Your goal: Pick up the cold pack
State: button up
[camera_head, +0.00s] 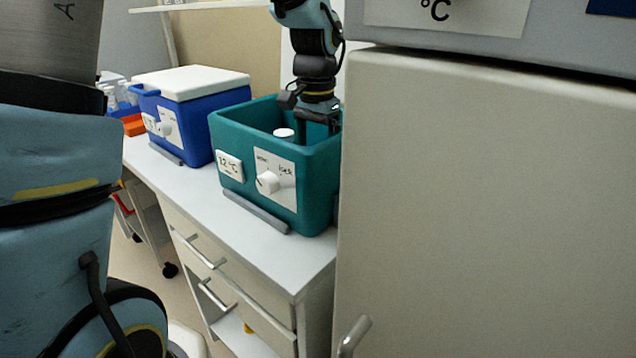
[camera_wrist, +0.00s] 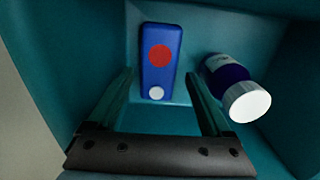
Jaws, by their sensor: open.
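The cold pack is most likely the flat blue block (camera_wrist: 161,75) with a red dot and a white dot, in the upper middle of the wrist view. It stands or lies against the inside of the teal box (camera_head: 322,190); I cannot tell which. My gripper (camera_wrist: 158,90) is open inside the box, its two fingers spread on either side of the block's near end, with nothing held. In the head view my gripper (camera_head: 303,130) reaches down into the box, its fingertips hidden by the front wall. The block is hidden there.
A dark blue bottle with a white cap (camera_wrist: 247,101) lies close to the right finger; its cap shows in the head view (camera_head: 284,134). A blue cooler with a white lid (camera_head: 205,84) stands left of the teal box. A large grey cabinet (camera_head: 480,200) blocks the right.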

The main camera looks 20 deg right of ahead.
jog(key=shift+s+f, duration=0.15)
jog(key=shift+f, duration=1.75)
grip_shut()
